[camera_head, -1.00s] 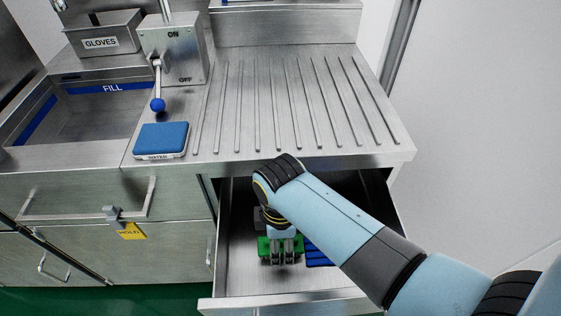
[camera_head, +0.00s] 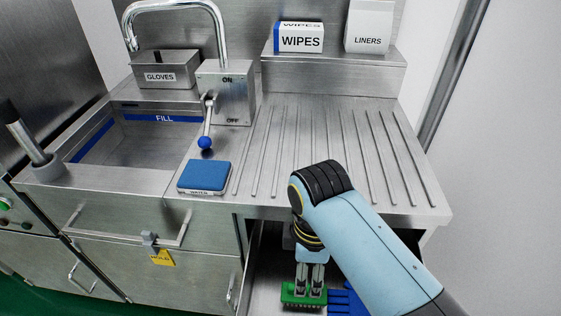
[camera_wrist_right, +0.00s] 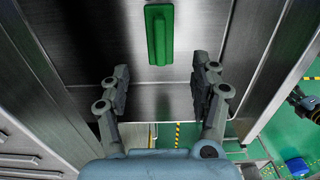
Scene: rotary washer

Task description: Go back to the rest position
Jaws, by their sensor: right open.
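My right gripper (camera_head: 310,288) hangs over the open drawer (camera_head: 262,296), its fingers pointing down. In the head view its fingertips overlap a green block-like item (camera_head: 290,299) lying in the drawer. In the right wrist view my right gripper (camera_wrist_right: 161,70) is open with nothing between its fingers. The green item (camera_wrist_right: 159,35) lies beyond the fingertips there, apart from them. My left gripper is not in view in the head view.
A blue slatted item (camera_head: 345,300) lies beside the green one in the drawer. The ribbed counter (camera_head: 310,150) is clear. A blue pad (camera_head: 204,175), a lever with a blue knob (camera_head: 205,142), a faucet (camera_head: 175,12) and a gloves box (camera_head: 165,70) stand left.

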